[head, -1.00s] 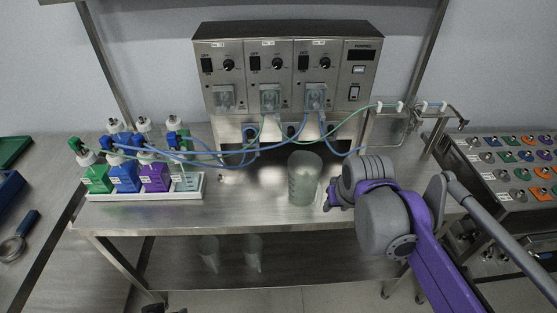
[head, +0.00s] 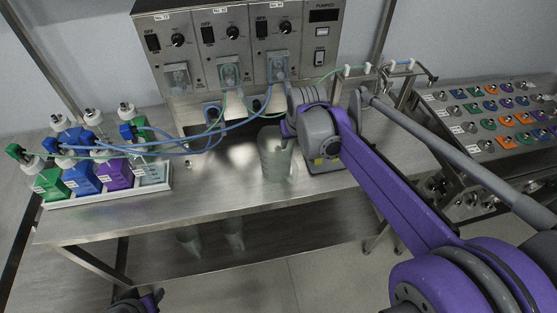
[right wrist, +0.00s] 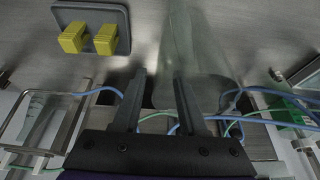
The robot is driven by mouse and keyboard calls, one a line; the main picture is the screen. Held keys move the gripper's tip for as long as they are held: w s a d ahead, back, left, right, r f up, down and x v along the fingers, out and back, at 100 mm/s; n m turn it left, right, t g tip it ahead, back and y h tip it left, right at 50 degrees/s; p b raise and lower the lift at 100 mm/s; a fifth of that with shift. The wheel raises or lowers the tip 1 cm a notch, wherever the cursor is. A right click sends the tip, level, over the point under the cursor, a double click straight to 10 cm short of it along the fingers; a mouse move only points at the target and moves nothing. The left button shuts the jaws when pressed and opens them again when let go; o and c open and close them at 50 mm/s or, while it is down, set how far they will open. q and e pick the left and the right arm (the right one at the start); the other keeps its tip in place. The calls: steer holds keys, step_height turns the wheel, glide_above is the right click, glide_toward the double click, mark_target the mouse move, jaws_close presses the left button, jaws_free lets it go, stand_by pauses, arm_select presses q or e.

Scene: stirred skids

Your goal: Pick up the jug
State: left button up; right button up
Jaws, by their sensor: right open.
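The jug (head: 275,160) is a translucent grey-green vessel standing upright on the steel bench, below the pump unit. It also shows in the right wrist view (right wrist: 200,45), just past the fingertips and partly behind one finger. My right gripper (head: 287,130) is at the jug's upper right side in the head view, covering part of its rim. In the right wrist view its two fingers (right wrist: 160,85) are apart, with no clear hold on the jug. Part of my left arm end (head: 137,303) shows at the bottom edge; its jaws cannot be made out.
The steel pump unit (head: 235,55) stands behind the jug, with blue and green tubes (head: 215,140) running left to coloured bottles in a white tray (head: 105,195). A dark plate with yellow blocks (right wrist: 90,30) lies beside the jug. The bench front is clear.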

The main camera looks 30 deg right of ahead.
steer(key=x, duration=0.3)
steer(key=shift+w+d, duration=0.15)
steer(key=shift+c, duration=0.4)
jaws_close()
stand_by(0.9)
